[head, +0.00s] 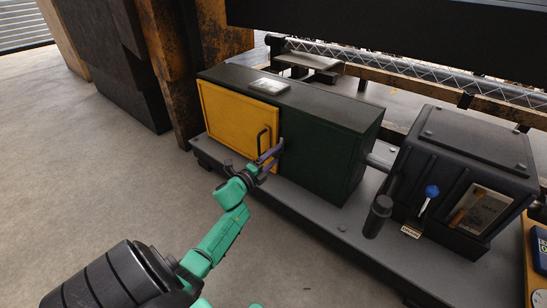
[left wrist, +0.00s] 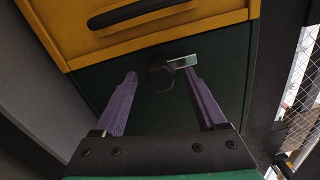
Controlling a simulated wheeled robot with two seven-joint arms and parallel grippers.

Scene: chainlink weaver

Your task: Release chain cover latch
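The chain cover is a yellow door (head: 237,112) with a black bar handle (head: 262,141), on the front of a dark green box (head: 323,147). In the left wrist view, the yellow cover (left wrist: 150,42) and its handle (left wrist: 140,14) fill the top. Just beyond the cover's edge, on the green face, sits the latch, a dark knob (left wrist: 159,77) with a short pale metal tab (left wrist: 183,62). My left gripper (head: 270,158) is open at the latch. In the left wrist view its purple fingers (left wrist: 160,88) stand either side of the knob, apart from it; the right fingertip is close to the tab.
A black machine housing (head: 455,165) with a blue-knobbed lever (head: 431,191) and a dark post (head: 378,214) stands to the right on the grey base (head: 340,229). Rusty columns (head: 172,60) stand behind left. The floor (head: 80,160) at left is clear.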

